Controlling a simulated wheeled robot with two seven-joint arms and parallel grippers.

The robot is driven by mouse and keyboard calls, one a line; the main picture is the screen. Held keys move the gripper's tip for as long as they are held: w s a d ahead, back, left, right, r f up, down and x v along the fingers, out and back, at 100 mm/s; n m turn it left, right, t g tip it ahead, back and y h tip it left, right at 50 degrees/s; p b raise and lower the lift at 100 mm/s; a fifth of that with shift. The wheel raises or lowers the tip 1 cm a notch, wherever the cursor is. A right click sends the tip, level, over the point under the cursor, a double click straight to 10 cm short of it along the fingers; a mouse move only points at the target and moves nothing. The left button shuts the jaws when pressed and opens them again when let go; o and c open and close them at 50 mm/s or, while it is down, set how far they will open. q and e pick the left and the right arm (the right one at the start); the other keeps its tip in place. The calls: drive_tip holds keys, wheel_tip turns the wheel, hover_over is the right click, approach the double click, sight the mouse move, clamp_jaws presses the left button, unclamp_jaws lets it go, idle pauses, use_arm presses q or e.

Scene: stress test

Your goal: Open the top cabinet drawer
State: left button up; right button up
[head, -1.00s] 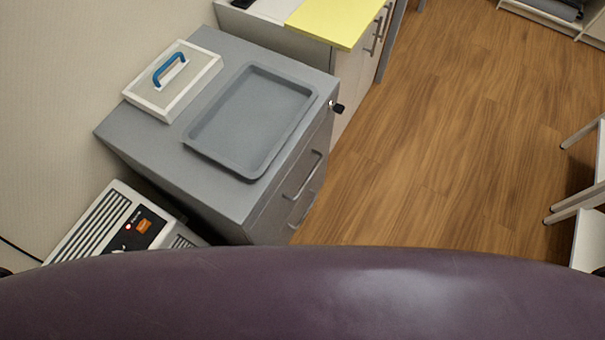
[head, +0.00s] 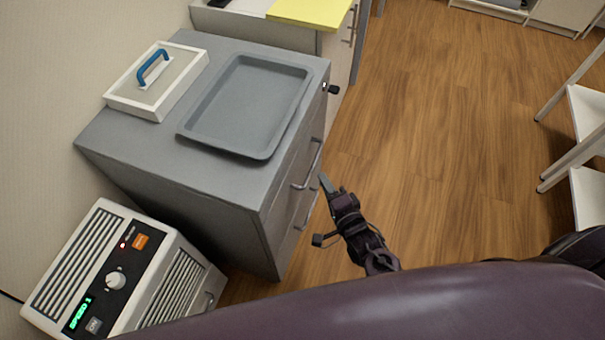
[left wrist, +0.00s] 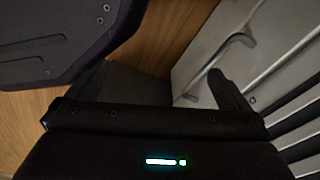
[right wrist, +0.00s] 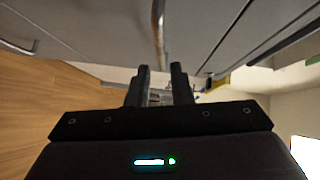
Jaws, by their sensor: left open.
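The grey cabinet (head: 190,165) stands against the wall at left in the head view. Its top drawer handle (head: 308,165) is a metal bar on the right-facing front, with another handle (head: 306,212) below. The drawers look closed. My right gripper (head: 325,182) is beside the front, close to the top handle. In the right wrist view its fingers (right wrist: 161,72) are apart, with a metal handle bar (right wrist: 158,28) ahead, in line with the gap; whether it lies between the fingertips is unclear. My left gripper (left wrist: 155,82) is open and empty, with a handle (left wrist: 238,40) beyond it.
A grey tray (head: 180,134) and a white box lid with a blue handle (head: 152,68) lie on the cabinet. A black key-like knob (head: 333,89) sticks out at its upper edge. A white appliance (head: 150,255) stands in front at left. The wooden floor (head: 430,130) is open at right.

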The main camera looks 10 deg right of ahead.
sight(314, 163)
use_arm(q)
drive_tip(key=shift+w+d+r+b, duration=0.1)
drive_tip(key=shift+w+r+b, duration=0.1)
drive_tip(key=shift+w, duration=0.25)
drive_tip(key=shift+w+d+r+b, duration=0.1)
drive_tip(key=shift+w+b, duration=0.05)
drive_tip(key=shift+w, duration=0.25)
use_arm(e)
drive_tip(key=x, duration=0.8)
drive_tip(key=shift+s+r, duration=0.1)
drive_tip(key=shift+c, duration=0.4)
clamp_jaws()
